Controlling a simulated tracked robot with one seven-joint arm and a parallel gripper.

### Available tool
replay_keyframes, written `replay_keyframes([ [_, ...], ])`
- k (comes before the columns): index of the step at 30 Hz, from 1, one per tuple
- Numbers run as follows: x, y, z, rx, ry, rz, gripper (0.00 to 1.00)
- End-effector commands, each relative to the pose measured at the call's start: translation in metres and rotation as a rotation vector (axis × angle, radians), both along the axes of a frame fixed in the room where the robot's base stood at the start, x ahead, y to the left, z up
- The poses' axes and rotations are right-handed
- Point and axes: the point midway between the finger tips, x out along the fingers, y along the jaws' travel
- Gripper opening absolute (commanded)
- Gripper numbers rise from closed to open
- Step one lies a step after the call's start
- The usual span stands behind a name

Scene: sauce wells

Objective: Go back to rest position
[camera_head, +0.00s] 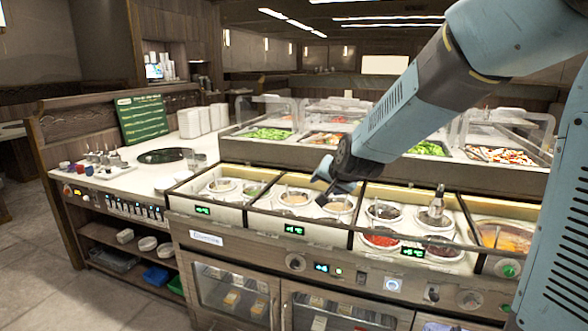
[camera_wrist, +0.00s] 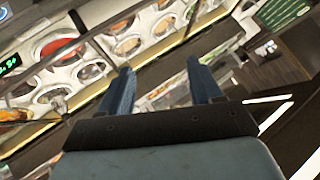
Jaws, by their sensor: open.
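My gripper (camera_head: 325,185) hangs over the sauce counter (camera_head: 228,237) in the head view, above the second well section from the left. My blue-grey arm reaches down to it from the upper right. In the wrist view, the two blue fingers of my gripper (camera_wrist: 160,67) stand well apart with nothing between them. In that view the counter appears tilted, with a red sauce well (camera_wrist: 58,46) at the upper left. The exact height of the fingers above the wells cannot be told.
The red sauce well also shows in the head view (camera_head: 381,241). A metal container (camera_head: 436,207) stands upright in the right section. Glass guards (camera_head: 384,108) rise behind the wells. A side counter with white stacks (camera_head: 194,123) and a green sign (camera_head: 141,118) is at left. Floor is free at lower left.

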Motion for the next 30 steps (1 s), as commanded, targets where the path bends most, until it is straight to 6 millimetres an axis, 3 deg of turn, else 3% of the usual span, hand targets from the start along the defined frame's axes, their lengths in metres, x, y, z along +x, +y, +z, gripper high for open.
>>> replay_keyframes([
  [3,-0.03,-0.019,0.02,-0.045,0.025,0.039,0.64],
  [12,-0.114,-0.065,0.047,-0.18,0.116,0.129,0.64],
  [24,-0.239,-0.124,0.059,-0.364,0.262,0.204,0.64],
  [30,-0.284,-0.142,0.056,-0.424,0.325,0.218,0.64],
])
